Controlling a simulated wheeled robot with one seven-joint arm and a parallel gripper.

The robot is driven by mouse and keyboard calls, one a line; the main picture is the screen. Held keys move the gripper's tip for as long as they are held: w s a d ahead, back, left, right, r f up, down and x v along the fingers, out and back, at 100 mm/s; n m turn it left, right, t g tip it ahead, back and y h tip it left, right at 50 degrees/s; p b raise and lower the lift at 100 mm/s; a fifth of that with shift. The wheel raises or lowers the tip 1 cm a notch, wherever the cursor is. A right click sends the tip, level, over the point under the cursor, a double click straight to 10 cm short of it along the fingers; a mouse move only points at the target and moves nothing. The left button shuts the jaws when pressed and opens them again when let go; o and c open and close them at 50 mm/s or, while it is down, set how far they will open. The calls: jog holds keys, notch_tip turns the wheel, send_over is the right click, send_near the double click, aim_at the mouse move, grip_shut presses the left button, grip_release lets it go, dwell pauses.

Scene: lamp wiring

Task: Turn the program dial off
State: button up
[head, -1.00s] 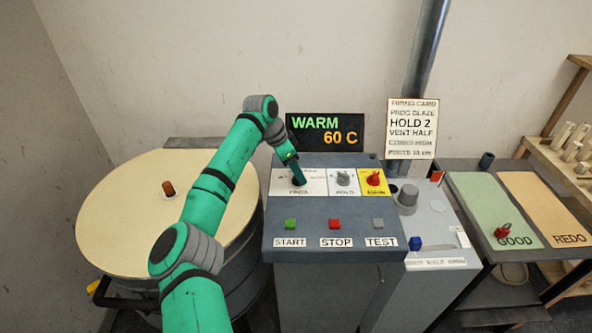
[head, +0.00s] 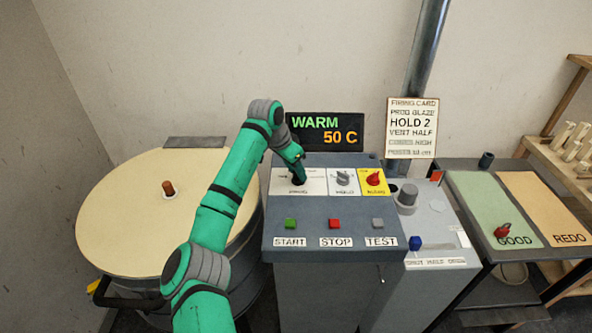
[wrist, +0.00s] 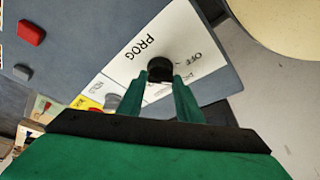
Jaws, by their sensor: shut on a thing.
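The program dial (wrist: 160,68) is a black knob on a white plate marked PROG (wrist: 143,50). My gripper (wrist: 162,82) is shut on the dial, with one green finger on each side of it in the wrist view. In the head view my gripper (head: 298,180) reaches down onto the PROG plate (head: 313,187) at the panel's left and hides most of the dial. The dial's pointer and most of its plate markings are hidden or too small to read. The display (head: 325,131) reads WARM 50 C.
Beside the program dial are a grey HOLD knob (head: 343,178) and a red knob on yellow (head: 374,178). START (head: 290,223), STOP (head: 335,223) and TEST (head: 378,223) buttons lie in front. A round kiln (head: 130,220) stands left, a firing card (head: 412,127) behind.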

jog(key=n, duration=0.2)
jog(key=n+t+y, duration=0.1)
jog(key=n, duration=0.2)
jog(key=shift+s+d+r+y, duration=0.1)
jog(key=shift+y, duration=0.2)
jog(key=shift+n, duration=0.4)
jog(key=o, duration=1)
jog(key=shift+o, duration=0.2)
jog(key=v, duration=1)
jog(key=shift+s+r, duration=0.3)
jog(key=shift+s, duration=0.1)
